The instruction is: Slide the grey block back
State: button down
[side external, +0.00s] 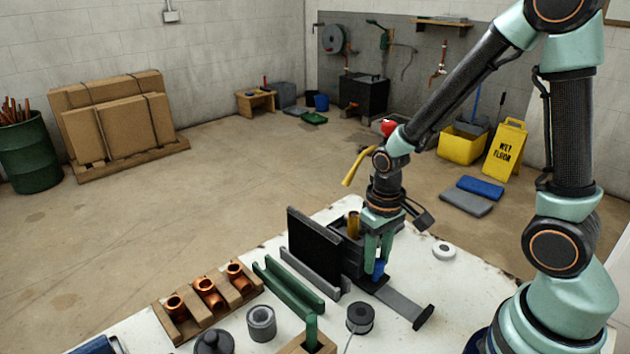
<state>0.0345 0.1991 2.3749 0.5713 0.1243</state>
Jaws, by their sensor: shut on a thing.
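A dark grey block (350,258) stands on the white table, at the far end of a low grey rail (398,300). The rail runs toward the front right and ends in a black stop (424,316). My gripper (378,268) points down over the rail, right beside the block. Its green fingers are shut on a small blue piece (379,270) low between them. Whether this piece is joined to the block cannot be told. The fingers and wrist hide part of the block and rail.
A black upright panel (314,246) and a green channel (288,287) stand left of the block. Copper fittings in a wooden holder (190,323), a grey ring (261,322) and a dark spool (360,317) lie nearer. A white roll (443,250) lies at right.

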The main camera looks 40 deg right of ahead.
jog(key=shift+a, duration=0.1)
jog(key=shift+s, duration=2.3)
jog(key=c, duration=0.5)
grip_release()
jog(key=shift+c, duration=0.2)
notch_tip(320, 180, up, 12)
jog(key=shift+w, duration=0.1)
